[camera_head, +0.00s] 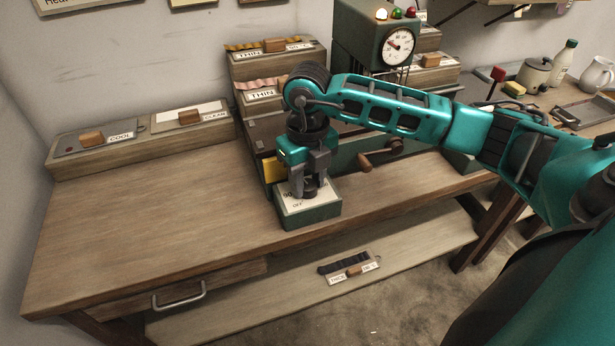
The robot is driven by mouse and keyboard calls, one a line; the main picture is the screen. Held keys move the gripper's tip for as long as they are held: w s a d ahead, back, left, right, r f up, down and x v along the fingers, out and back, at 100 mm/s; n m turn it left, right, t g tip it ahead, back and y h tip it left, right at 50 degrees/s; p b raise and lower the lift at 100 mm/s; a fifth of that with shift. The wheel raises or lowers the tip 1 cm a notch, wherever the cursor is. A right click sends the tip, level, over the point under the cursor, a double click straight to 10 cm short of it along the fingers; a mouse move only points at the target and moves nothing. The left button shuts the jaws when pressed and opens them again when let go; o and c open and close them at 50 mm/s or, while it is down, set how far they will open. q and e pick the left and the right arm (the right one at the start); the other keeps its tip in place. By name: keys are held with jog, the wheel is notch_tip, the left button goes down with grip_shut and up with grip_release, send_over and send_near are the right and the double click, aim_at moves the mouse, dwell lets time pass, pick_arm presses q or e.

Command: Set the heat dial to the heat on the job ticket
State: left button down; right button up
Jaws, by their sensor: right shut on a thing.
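The heat dial is a dark knob (309,187) on top of a green box (309,218) with a pale marked face, near the front edge of the bench. My right gripper (305,190) points down from above and is shut on the knob. The gripper and knob hide much of the face, so the dial's setting cannot be read. A yellow card-like piece (273,171) shows just left of the gripper; I cannot tell whether it is the job ticket. My left gripper is not in view.
Wooden-handled plates labelled COOL (92,139) and CLEAN (190,117) lie on the back-left ledge. THIN holders (262,95) stand behind my arm. A green machine with a round gauge (399,46) stands behind. The bench's left part (150,215) is clear. A strip holder (350,270) lies on the lower shelf.

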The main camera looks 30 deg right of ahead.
aim_at(307, 184)
jog(key=m, duration=0.3)
jog(key=shift+m, duration=0.4)
jog(key=shift+m+p, duration=0.55)
jog(key=shift+m, duration=1.25)
jog(key=o, duration=1.1)
jog(key=shift+c, duration=0.2)
notch_tip(307, 184, up, 13)
